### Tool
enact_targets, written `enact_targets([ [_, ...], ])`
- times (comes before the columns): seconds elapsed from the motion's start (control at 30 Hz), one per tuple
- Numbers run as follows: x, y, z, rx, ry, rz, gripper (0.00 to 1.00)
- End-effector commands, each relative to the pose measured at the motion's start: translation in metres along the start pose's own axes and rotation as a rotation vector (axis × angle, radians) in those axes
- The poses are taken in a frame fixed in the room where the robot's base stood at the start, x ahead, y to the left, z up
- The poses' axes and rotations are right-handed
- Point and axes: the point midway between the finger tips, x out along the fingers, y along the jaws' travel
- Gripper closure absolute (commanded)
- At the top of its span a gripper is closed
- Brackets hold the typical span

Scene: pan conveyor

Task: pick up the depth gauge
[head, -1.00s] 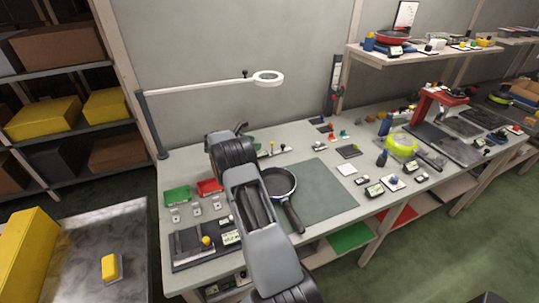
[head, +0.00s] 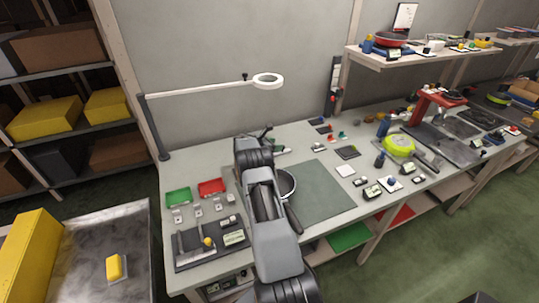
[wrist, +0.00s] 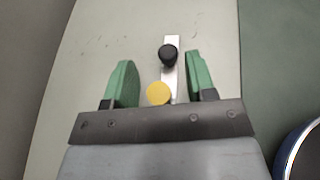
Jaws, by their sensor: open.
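The depth gauge (wrist: 170,77) shows in the wrist view as a thin pale metal strip with a black knob and a yellow round knob. It lies on the light worktop, between the two green fingers of my gripper (wrist: 161,66). The fingers are apart, with a gap on each side of the gauge, and they do not touch it. The gauge's near end is hidden by the gripper body. In the head view my arm hides most of the gripper and the gauge.
A dark pan (head: 287,184) sits right of the gripper, partly behind my arm; its rim shows in the wrist view (wrist: 297,150). Green (head: 178,196) and red (head: 212,187) trays stand left. A lamp (head: 268,80) overhangs the bench.

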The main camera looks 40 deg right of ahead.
Motion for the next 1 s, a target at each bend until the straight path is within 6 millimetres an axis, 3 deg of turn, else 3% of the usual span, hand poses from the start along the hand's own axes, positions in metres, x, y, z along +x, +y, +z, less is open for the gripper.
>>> enact_targets([
  [0.3,0.0046,0.0000,-0.0001,0.001,0.000,0.001,0.49],
  [0.83,0.0044,0.0000,0.0000,0.001,0.000,0.000,0.99],
  [1.0,0.0044,0.0000,0.0000,0.001,0.000,0.000,1.00],
])
